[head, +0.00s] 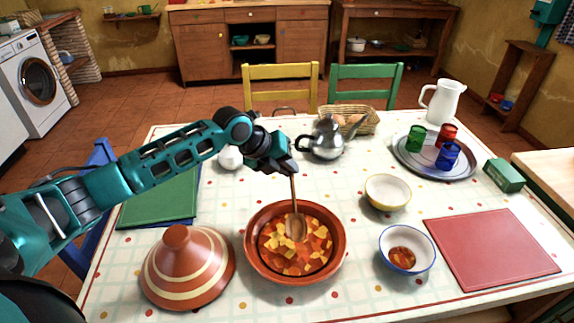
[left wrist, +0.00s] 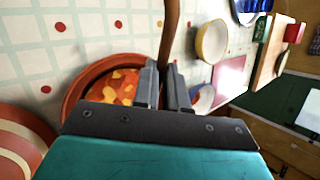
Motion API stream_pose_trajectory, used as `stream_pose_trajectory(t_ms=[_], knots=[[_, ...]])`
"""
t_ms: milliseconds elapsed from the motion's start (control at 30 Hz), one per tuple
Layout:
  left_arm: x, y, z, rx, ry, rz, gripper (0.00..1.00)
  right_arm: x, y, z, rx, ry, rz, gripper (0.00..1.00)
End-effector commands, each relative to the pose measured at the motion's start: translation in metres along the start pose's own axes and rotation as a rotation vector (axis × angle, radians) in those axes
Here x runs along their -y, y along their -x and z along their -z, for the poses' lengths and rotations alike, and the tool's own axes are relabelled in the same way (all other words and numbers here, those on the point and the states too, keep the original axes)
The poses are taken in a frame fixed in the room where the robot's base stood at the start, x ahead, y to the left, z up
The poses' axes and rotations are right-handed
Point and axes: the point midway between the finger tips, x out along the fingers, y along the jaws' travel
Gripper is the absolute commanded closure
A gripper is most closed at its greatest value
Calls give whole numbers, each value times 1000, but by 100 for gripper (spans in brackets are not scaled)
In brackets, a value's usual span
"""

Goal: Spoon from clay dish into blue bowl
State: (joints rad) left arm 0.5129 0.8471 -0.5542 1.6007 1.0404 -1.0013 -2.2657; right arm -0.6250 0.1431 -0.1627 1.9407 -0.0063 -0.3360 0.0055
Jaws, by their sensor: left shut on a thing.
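My left gripper (head: 287,170) is shut on the handle of a wooden spoon (head: 296,222). In the left wrist view the gripper (left wrist: 166,90) closes around the brown handle. The spoon hangs upright with its head over or in the clay dish (head: 338,262), at the stew; I cannot tell whether it touches. The dish holds orange and yellow chunks, and it also shows in the left wrist view (left wrist: 80,82). The blue bowl (head: 407,249), white with a blue rim, stands right of the dish with a little red-orange food inside. My right gripper is not in view.
A striped clay lid (head: 187,268) stands left of the dish. A yellow-rimmed bowl (head: 387,192) is behind the blue bowl, and a red mat (head: 492,250) lies to its right. A silver teapot (head: 328,140), basket (head: 362,122) and tray of glasses (head: 408,168) stand farther back.

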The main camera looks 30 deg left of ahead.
Motion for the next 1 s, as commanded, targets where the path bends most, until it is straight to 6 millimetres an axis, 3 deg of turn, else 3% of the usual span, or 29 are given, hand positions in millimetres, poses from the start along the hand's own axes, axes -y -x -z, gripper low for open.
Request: stream_pose_trajectory(t_ms=[1000], knots=[[-35, -53, 22, 0, 1, 1, 100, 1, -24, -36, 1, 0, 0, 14]])
